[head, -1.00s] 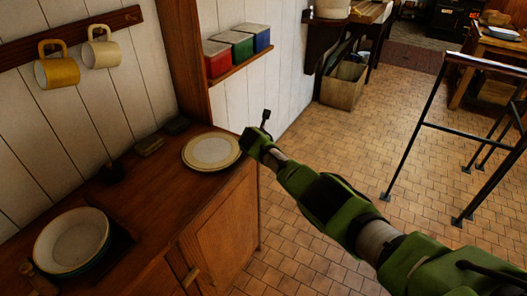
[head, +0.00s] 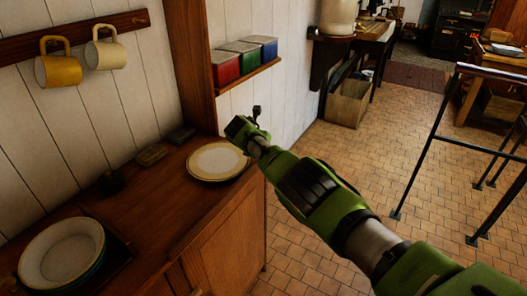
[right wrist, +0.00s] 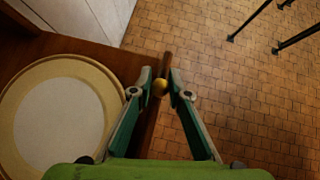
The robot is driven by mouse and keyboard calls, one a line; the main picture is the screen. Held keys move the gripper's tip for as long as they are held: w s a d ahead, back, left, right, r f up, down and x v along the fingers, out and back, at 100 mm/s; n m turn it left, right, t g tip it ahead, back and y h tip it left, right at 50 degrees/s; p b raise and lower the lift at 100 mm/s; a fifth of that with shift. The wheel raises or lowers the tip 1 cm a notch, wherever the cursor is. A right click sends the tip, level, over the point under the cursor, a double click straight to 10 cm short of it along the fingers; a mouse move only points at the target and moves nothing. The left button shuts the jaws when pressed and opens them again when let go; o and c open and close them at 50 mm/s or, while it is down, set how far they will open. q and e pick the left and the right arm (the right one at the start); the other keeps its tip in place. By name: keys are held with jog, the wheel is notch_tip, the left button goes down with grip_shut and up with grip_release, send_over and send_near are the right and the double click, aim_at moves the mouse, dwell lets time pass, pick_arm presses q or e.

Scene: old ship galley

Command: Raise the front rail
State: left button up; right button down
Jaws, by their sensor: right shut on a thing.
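In the right wrist view a narrow brown wooden rail (right wrist: 167,62) with a round brass knob (right wrist: 159,86) runs along the counter's front edge. My right gripper (right wrist: 160,88) is closed in on it at the knob, with one finger on each side. In the head view my right gripper (head: 246,130) is beside the far right rim of a cream plate, above the counter (head: 150,220). The rail itself is hidden there by my gripper and arm. My left gripper is not in view.
The cream plate (head: 218,163) lies close to my gripper. Mugs (head: 58,70) hang on the wall, and coloured tins (head: 258,49) sit on a small shelf. Black metal railings (head: 430,140) stand at the right, beyond clear tiled floor.

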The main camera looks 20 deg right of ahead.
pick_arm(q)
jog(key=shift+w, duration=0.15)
pick_arm(e)
jog(key=shift+f, duration=0.2)
jog(key=c, duration=1.9)
grip_release()
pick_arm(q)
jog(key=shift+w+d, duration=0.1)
pick_arm(e)
jog(key=shift+r, duration=0.1)
jog(key=shift+a+r, duration=0.1)
jog(key=shift+s+a+r, duration=0.2)
jog(key=shift+a+r, duration=0.1)
jog(key=shift+r, duration=0.1)
jog(key=shift+v, duration=0.9)
jog(key=v, duration=0.9)
jog(key=shift+s+f, duration=0.1)
jog(key=shift+f, duration=0.1)
